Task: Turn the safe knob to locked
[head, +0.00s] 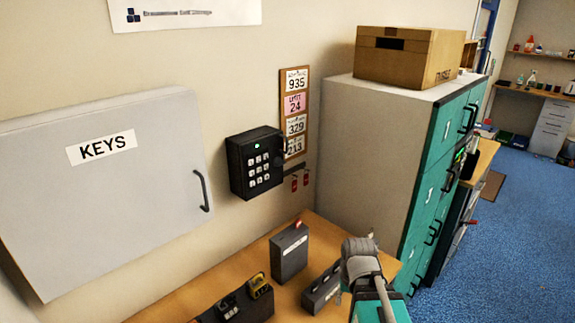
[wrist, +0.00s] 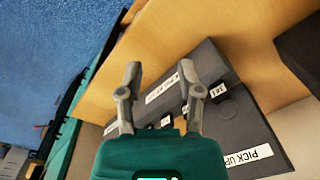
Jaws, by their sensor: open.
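A black keypad box (head: 255,162) with pale buttons and a small green light is mounted on the wall in the head view. A small dark part sticks out at its right side; I cannot tell whether it is the safe knob or how it is turned. My gripper (head: 362,258) is in front of the desk's right part, below and to the right of the keypad box and apart from it. In the wrist view my gripper (wrist: 160,85) has its two grey fingers spread with nothing between them. The keypad box is not recognisable there.
The desk (head: 205,288) holds a dark upright box (head: 289,254) and a low dark box (head: 320,291). Red tags (head: 300,181) hang below the number board (head: 295,105). A grey KEYS cabinet (head: 95,190) is left; a teal-fronted cabinet (head: 365,150) carrying a carton (head: 405,55) is right.

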